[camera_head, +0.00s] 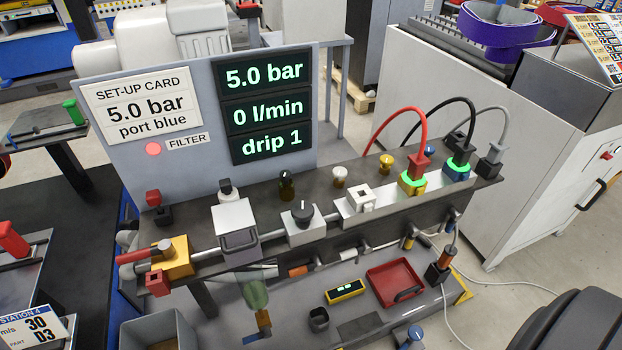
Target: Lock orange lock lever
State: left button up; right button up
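An orange lever or handle (300,270) sits low on the front of the dark manifold bar (330,228), left of centre. It lies roughly sideways, with a dark end at its right. Similar small parts sit further right along that front: a white one (349,253) also lying sideways, a yellow one (409,241) and a blue one (453,217) standing more upright. Whether the orange one is locked cannot be told. Another orange piece (263,318) with a blue end hangs below the green filter bowl (254,295). Neither of my grippers is in view.
Red, black and grey hoses rise from plugs at the bar's right; the red plug (418,166) and black plug (458,153) have glowing green rings. A display (265,105) reads 5.0 bar, 0 l/min, drip 1. Below lie a red tray (372,277) and yellow meter (345,291).

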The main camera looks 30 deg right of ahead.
aim_at(316, 264)
jog(key=k+l+z, duration=0.1)
jog(key=z, duration=0.75)
